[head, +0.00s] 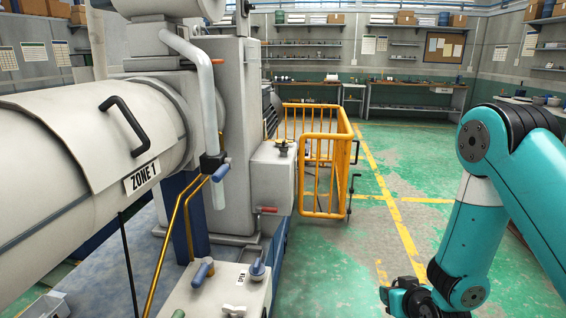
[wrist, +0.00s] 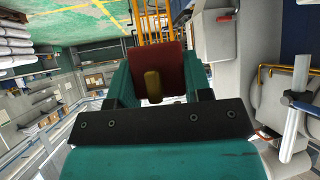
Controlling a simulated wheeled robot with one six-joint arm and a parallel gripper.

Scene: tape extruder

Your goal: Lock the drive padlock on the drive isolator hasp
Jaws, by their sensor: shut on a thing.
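My gripper (wrist: 158,80) is shut on a red block with a brass-coloured piece, which looks like the padlock (wrist: 172,62). Its shackle cannot be made out. In the head view my gripper (head: 402,298) is at the bottom edge, right of the machine, and the padlock cannot be made out there. I cannot tell whether this is the drive isolator, and no hasp is distinguishable.
A yellow guard cage (head: 322,170) stands beyond the grey box. The large ZONE 1 barrel (head: 80,160) fills the left. A panel with blue-handled valves (head: 215,290) stands low in front. The green and grey floor (head: 345,265) between machine and arm is clear.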

